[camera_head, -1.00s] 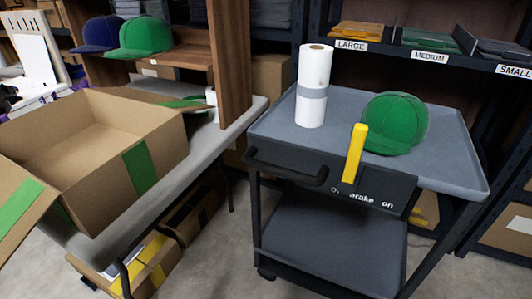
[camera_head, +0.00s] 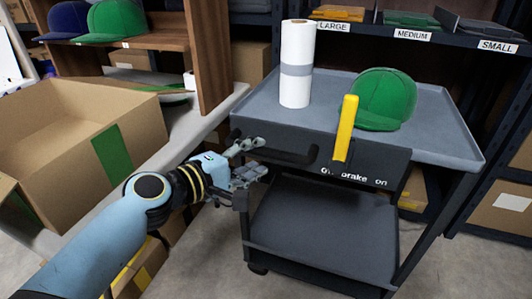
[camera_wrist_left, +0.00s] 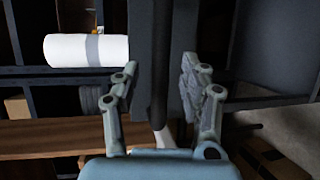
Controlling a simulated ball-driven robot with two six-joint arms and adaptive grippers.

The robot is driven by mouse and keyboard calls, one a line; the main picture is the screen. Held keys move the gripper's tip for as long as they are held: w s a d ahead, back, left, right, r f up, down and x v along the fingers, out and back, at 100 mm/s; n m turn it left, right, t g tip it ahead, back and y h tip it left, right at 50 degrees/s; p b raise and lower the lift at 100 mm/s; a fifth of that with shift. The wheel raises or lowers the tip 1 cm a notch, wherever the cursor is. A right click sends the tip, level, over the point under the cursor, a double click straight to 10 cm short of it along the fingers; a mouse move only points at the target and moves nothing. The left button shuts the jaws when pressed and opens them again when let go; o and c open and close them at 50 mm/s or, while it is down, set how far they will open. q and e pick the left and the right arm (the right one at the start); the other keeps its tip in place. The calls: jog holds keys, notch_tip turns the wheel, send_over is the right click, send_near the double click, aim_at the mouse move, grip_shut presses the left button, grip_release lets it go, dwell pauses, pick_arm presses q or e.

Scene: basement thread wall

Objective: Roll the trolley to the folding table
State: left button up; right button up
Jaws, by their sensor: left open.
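The trolley is grey and black, with a top tray (camera_head: 440,135) and a lower shelf (camera_head: 320,225). A black handle bar (camera_head: 290,157) runs along its near left side. A yellow brake lever (camera_head: 346,128) stands nearly upright on its front panel, above a partly covered label ending "brake on". My left gripper (camera_head: 252,160) is open at the handle's left part, fingers above and below it. In the left wrist view, a dark bar (camera_wrist_left: 158,95) lies between the open fingers (camera_wrist_left: 158,68). The grey folding table (camera_head: 208,122) is at the left. My right gripper is out of view.
A white roll (camera_head: 296,62) and a green cap (camera_head: 384,98) stand on the trolley's tray. An open cardboard box (camera_head: 60,135) sits on the table. Dark shelving (camera_head: 505,70) is close behind and right of the trolley. Bare floor shows at the lower right.

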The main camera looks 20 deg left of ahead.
aim_at(263, 154)
pick_arm(q)
jog(key=x, duration=0.4)
grip_shut()
dwell(0.4)
